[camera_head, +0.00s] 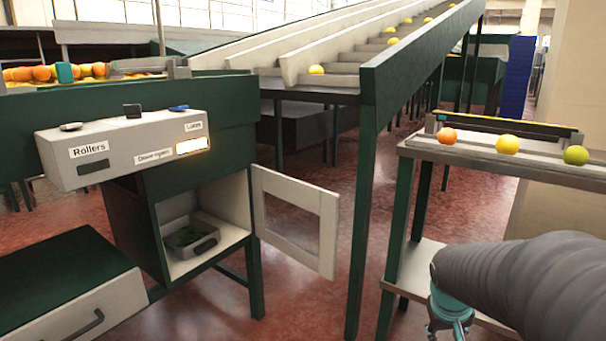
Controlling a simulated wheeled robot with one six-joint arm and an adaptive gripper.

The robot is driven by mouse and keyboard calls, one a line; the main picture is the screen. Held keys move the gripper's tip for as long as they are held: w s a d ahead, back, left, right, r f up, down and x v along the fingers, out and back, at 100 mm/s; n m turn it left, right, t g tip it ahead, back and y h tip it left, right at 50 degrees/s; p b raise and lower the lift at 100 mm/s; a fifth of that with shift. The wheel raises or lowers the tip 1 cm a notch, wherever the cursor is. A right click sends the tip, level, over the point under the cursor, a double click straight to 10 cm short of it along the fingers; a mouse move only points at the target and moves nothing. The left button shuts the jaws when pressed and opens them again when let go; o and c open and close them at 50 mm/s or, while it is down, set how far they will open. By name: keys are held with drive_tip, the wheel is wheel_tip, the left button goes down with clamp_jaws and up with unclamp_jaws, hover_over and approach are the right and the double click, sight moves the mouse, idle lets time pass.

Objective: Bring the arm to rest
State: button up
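I see nothing held.
An orange (447,135), a yellow fruit (507,144) and a green fruit (575,155) sit on the right stand's top. A control box (125,150) is at left. Red floor shows between.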

drive_tip(key=s+a+r+t+y, duration=0.1)
drive_tip(key=s+a+r, duration=0.3)
drive_tip(key=s+a, duration=0.2)
drive_tip(key=s+a+r+t+y, duration=0.1)
drive_tip(key=s+a+r, duration=0.3)
drive_tip(key=s+a, duration=0.3)
drive_tip(key=shift+s+n+t+y, duration=0.3)
drive_tip(key=shift+s+n, duration=0.1)
drive_tip(key=shift+s, duration=0.65)
